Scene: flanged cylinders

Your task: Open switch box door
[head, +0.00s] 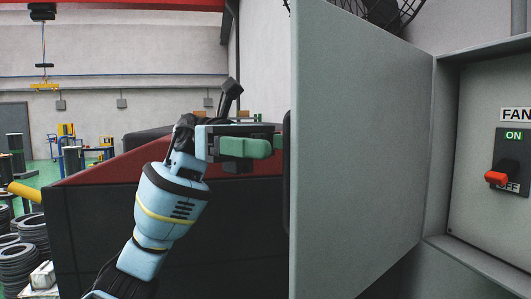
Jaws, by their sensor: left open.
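The grey switch box door (360,150) stands swung open, wide to the left of the box opening. The switch box (447,150) is at the right edge, its inside showing a red-handled fan switch (497,178) between ON and OFF labels. My left gripper (274,143) is at the outer side of the door, by its free left edge, with green finger pads pointing right toward a dark handle (287,170). The handle is seen edge-on, so I cannot tell whether the fingers touch it. The left gripper is open. My right gripper is not in view.
A dark red and black machine housing (120,220) stands behind my left arm. The green floor there is partly open.

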